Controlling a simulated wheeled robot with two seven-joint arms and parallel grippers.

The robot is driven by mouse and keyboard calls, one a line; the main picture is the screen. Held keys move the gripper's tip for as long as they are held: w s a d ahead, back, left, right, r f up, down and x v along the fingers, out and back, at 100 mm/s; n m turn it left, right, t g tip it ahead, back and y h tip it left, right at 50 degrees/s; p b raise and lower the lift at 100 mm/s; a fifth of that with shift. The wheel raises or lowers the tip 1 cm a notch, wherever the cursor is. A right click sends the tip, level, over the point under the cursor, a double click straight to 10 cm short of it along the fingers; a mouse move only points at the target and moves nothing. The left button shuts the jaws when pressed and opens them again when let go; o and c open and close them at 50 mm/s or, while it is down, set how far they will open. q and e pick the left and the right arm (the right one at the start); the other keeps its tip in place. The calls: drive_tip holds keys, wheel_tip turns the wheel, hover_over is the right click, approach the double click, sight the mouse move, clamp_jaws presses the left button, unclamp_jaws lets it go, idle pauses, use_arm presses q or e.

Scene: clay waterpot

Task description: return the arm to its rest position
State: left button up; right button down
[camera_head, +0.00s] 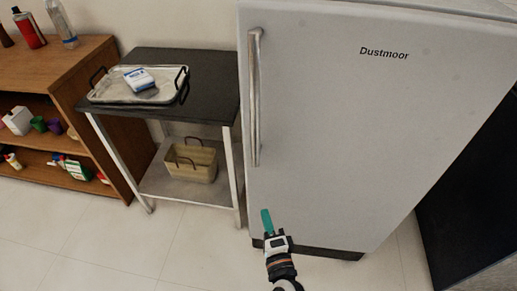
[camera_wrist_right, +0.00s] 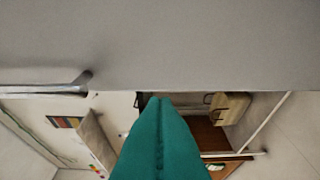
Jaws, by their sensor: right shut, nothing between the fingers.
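My right gripper (camera_head: 266,220) shows at the bottom middle of the head view, with teal fingers pointing up. It is in front of the lower left part of the white fridge (camera_head: 370,130). In the right wrist view its teal fingers (camera_wrist_right: 158,110) are pressed together with nothing between them. The fridge surface (camera_wrist_right: 170,45) fills the top of that view, and I cannot tell how far the fingers are from it. My left gripper is not in view.
The fridge handle (camera_head: 254,95) runs down its left edge. A black-topped side table (camera_head: 205,75) carries a tray (camera_head: 110,98) with a small box (camera_head: 138,79); a basket (camera_head: 190,162) stands below. A wooden shelf (camera_head: 85,65) is left. The tiled floor (camera_head: 190,250) is clear.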

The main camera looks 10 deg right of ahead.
drive_tip(key=s+d+f+n+g+p, duration=0.2)
drive_tip(key=s+f+n+g, duration=0.25)
drive_tip(key=f, duration=0.65)
drive_tip(key=s+d+f+n+g+p, duration=0.15)
drive_tip(key=s+f+n+g, duration=0.35)
drive_tip(key=f, duration=0.6)
drive_tip(key=s+d+f+n+g+h+p, duration=0.1)
drive_tip(key=s+d+f+n+g, duration=0.2)
drive_tip(key=s, duration=1)
drive_tip(key=s+d+f+n+g+h+p, duration=0.1)
drive_tip(key=s+d+f+n+g, duration=0.3)
drive_tip(key=s+d+f, duration=0.5)
drive_tip(key=s+d+n, duration=0.2)
drive_tip(key=s, duration=0.2)
drive_tip(key=shift+f+h+p, duration=0.3)
drive_tip(key=shift+f, duration=0.1)
